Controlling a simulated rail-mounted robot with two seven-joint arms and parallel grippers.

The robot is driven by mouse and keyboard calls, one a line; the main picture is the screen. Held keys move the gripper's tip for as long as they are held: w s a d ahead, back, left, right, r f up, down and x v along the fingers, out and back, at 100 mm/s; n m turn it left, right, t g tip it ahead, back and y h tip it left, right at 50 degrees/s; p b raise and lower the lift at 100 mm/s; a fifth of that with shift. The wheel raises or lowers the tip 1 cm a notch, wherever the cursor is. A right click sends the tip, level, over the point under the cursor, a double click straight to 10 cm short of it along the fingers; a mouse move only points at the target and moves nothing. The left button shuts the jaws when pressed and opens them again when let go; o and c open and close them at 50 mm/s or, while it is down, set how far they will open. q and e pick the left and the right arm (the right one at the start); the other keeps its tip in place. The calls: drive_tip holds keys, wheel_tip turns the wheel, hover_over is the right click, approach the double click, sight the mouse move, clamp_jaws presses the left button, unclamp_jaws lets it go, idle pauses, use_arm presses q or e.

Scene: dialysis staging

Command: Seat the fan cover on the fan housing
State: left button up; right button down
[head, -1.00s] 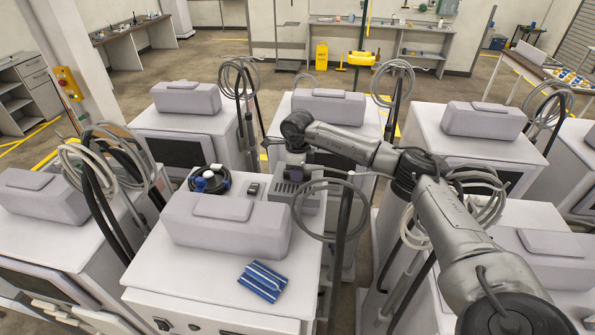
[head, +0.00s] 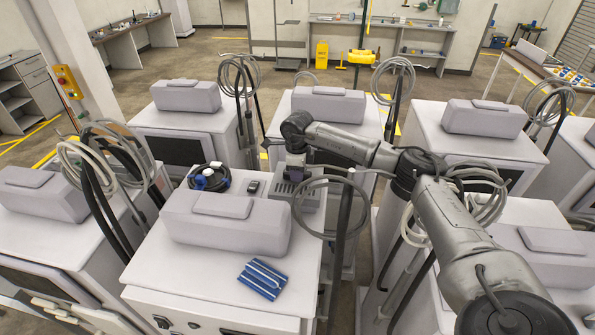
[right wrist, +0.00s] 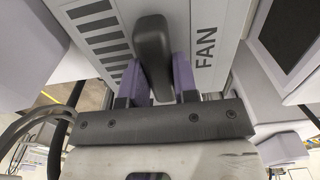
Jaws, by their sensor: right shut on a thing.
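The grey fan cover (right wrist: 185,18) shows in the right wrist view, with rows of dark slots, the word FAN and a dark raised handle (right wrist: 153,50). My right gripper (right wrist: 158,85) is shut on this handle between its two purple fingers. In the head view my right gripper (head: 296,161) points down over the slotted grey box of the fan (head: 284,196) at the back right of the near machine's top. I cannot tell cover from housing there, nor whether a gap lies between them. My left gripper is not in view.
The machine's pale rounded console (head: 225,228) stands left of and in front of the fan. A dark coil with blue parts (head: 209,178) and a small dark device (head: 253,187) lie behind it. A blue striped packet (head: 262,279) lies in front. A looped hose (head: 330,207) hangs close right.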

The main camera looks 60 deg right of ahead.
drive_tip(key=shift+f+b, duration=0.35)
drive_tip(key=shift+f, duration=0.3)
drive_tip(key=shift+f+b, duration=0.45)
drive_tip(key=shift+f, duration=0.45)
drive_tip(key=c, duration=0.9)
unclamp_jaws()
drive_tip(key=shift+c, duration=0.2)
drive_tip(key=shift+o, duration=0.7)
drive_tip(key=shift+r, duration=0.1)
wheel_tip(320, 180, up, 12)
drive_tip(key=shift+f+b, duration=0.1)
drive_tip(key=shift+b, duration=1.05)
drive_tip(key=shift+r, duration=1)
drive_tip(key=shift+a, duration=0.1)
